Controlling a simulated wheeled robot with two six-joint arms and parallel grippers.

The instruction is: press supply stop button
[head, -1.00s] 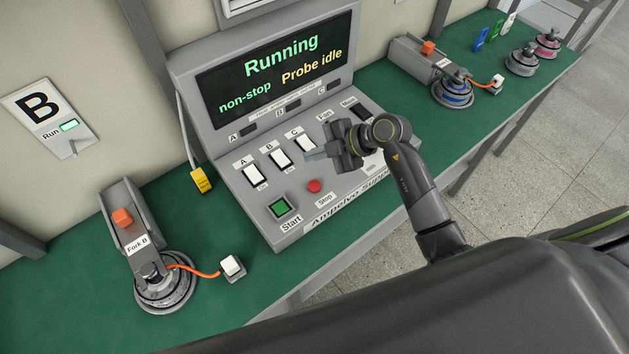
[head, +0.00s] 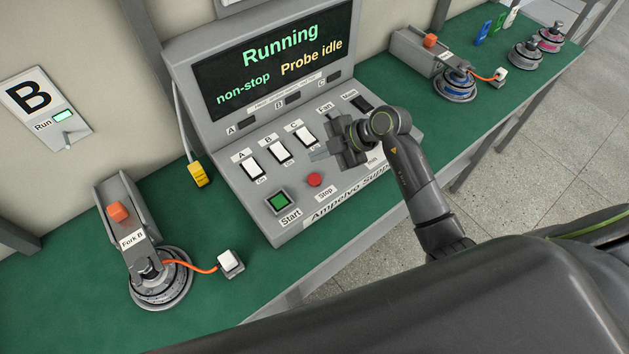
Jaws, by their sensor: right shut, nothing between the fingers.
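The red round Stop button (head: 314,180) sits on the sloped front of the grey supply console (head: 240,205), to the right of the green square Start button (head: 279,201). The console's screen (head: 275,62) reads "Running", "non-stop" and "Probe idle". My right gripper (head: 318,155) is shut and empty. I see a gap between the fingers and the button. My left gripper is not in view.
A Fork B fixture (head: 128,215) with a motor (head: 160,285) stands on the green bench at left.

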